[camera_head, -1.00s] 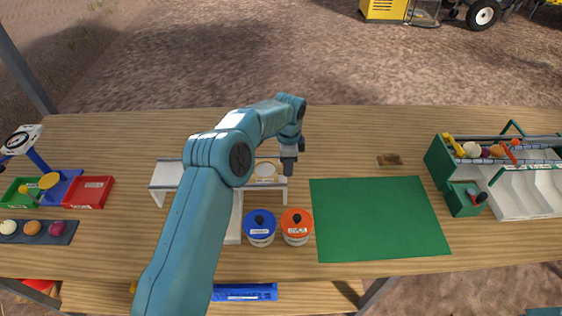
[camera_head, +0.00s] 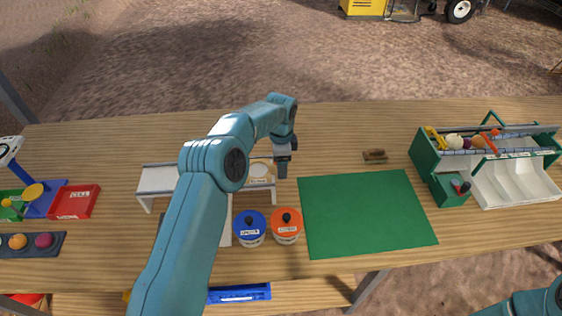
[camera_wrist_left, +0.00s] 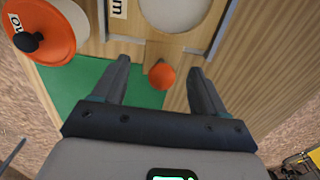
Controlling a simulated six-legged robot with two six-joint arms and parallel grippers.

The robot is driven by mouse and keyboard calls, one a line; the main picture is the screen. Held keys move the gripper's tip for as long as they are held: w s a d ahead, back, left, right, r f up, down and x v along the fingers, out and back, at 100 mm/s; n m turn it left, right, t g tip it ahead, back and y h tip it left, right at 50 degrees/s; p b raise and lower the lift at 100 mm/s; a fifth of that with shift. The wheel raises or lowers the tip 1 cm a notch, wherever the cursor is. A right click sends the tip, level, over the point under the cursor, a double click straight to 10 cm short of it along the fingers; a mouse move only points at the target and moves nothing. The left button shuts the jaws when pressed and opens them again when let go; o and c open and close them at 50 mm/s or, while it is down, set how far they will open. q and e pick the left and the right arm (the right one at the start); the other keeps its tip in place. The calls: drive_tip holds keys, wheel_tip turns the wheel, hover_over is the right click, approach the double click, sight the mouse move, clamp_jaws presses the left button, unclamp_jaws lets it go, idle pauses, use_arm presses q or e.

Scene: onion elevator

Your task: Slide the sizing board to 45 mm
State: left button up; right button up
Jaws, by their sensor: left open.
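The sizing board (camera_head: 260,170) is a pale wooden slide with a round hole, at the right end of a low white stand (camera_head: 158,180) left of centre in the head view. My left arm hides the stand's middle. In the left wrist view the board (camera_wrist_left: 139,29) shows part of the hole and a label (camera_wrist_left: 118,8) of which only "m" is readable. An orange knob (camera_wrist_left: 161,75) sits at its near end. My left gripper (camera_wrist_left: 160,66) is open, with its fingers on either side of the knob and gaps visible. It also shows in the head view (camera_head: 282,169).
A blue-lidded jar (camera_head: 249,224) and an orange-lidded jar (camera_head: 286,222) stand close in front of the stand. A green mat (camera_head: 366,212) lies to the right. A green-and-white sorter (camera_head: 515,185) stands far right, a red tray (camera_head: 74,202) far left.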

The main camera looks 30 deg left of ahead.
use_arm(q)
drive_tip(key=shift+r, duration=0.35)
drive_tip(key=shift+r+p, duration=2)
drive_tip(key=shift+r, duration=0.7)
drive_tip(key=shift+f, duration=0.1)
drive_tip(key=shift+s, duration=0.15)
